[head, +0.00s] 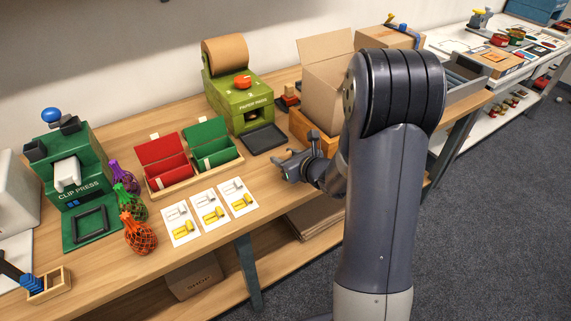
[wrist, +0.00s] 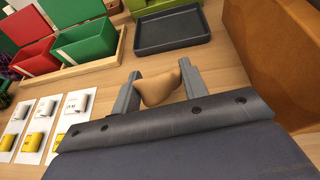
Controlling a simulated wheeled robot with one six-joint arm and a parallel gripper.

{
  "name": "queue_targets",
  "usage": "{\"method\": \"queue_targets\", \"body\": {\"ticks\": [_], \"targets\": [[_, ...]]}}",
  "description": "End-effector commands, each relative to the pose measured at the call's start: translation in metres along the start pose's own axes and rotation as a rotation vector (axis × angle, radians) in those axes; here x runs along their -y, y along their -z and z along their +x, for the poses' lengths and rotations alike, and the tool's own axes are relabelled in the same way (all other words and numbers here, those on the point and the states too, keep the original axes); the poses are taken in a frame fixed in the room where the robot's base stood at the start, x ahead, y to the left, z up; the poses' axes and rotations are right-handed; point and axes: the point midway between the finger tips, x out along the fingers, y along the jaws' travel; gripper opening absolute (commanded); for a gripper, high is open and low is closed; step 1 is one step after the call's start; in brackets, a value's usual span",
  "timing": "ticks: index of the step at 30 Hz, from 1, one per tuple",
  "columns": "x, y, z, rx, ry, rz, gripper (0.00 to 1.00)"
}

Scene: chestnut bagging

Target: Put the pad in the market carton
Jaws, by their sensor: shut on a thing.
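My gripper (wrist: 159,76) is shut on a tan, crumpled paper pad (wrist: 157,91), which sits between its two grey fingers. In the head view my gripper (head: 296,158) is over the bench, right of the picture cards; the pad cannot be made out there. An open cardboard carton (head: 325,88) with raised flaps stands behind my gripper, partly hidden by my arm; it looks like the market carton. Its inside is not seen.
A black tray (head: 264,139) lies before the green paper machine (head: 240,99), left of the carton. An orange-brown box wall (wrist: 277,50) rises close at right in the wrist view. Red and green bins (head: 190,160), cards (head: 210,212) and net bags (head: 139,236) stand left.

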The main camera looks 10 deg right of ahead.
Motion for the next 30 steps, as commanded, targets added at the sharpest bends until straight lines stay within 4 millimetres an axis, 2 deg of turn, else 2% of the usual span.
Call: {"method": "queue_targets", "body": {"ticks": [1, 4, 18, 19, 26, 30], "targets": [[0.0, 0.009, 0.004, -0.003, -0.001, 0.005, 0.21], [0.0, 0.018, 0.007, -0.002, -0.001, 0.003, 0.21], [0.0, 0.024, 0.01, 0.001, 0.0, 0.0, 0.21], [0.0, 0.023, 0.01, 0.001, 0.0, 0.0, 0.43], [0.0, 0.023, 0.009, 0.0, 0.0, 0.001, 0.62], [0.0, 0.023, 0.009, 0.0, 0.0, 0.001, 0.64]]}}
